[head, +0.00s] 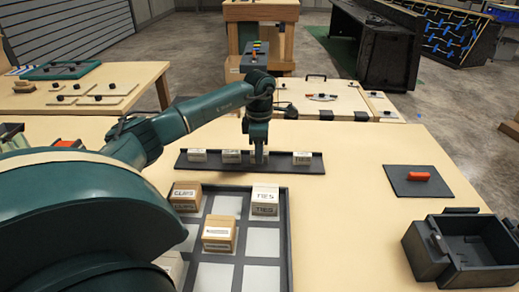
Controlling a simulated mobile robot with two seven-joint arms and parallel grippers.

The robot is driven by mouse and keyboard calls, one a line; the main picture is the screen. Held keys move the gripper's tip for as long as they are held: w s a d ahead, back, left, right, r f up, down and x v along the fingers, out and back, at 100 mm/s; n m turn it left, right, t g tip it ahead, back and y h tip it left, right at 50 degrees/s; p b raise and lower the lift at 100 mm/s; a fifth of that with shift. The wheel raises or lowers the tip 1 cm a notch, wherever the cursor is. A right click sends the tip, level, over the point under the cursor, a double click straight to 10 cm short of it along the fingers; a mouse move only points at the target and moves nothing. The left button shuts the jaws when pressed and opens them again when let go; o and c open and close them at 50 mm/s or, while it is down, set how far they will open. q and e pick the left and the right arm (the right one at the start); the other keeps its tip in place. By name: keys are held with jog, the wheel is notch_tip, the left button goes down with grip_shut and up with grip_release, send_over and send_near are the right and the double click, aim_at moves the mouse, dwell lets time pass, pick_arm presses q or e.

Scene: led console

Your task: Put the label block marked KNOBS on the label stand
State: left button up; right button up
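My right gripper is out of view.
A dark-edged tray with pale squares (289,240) holds wooden blocks, including CLIPS (185,196) and TIES (264,198). A red piece (419,176) lies on a dark mat, above a black bin (470,250). The table between tray and mat is clear.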

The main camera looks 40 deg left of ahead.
pick_arm(q)
jog(key=shift+r, duration=0.3)
notch_tip(320, 180, up, 12)
dwell(0.7)
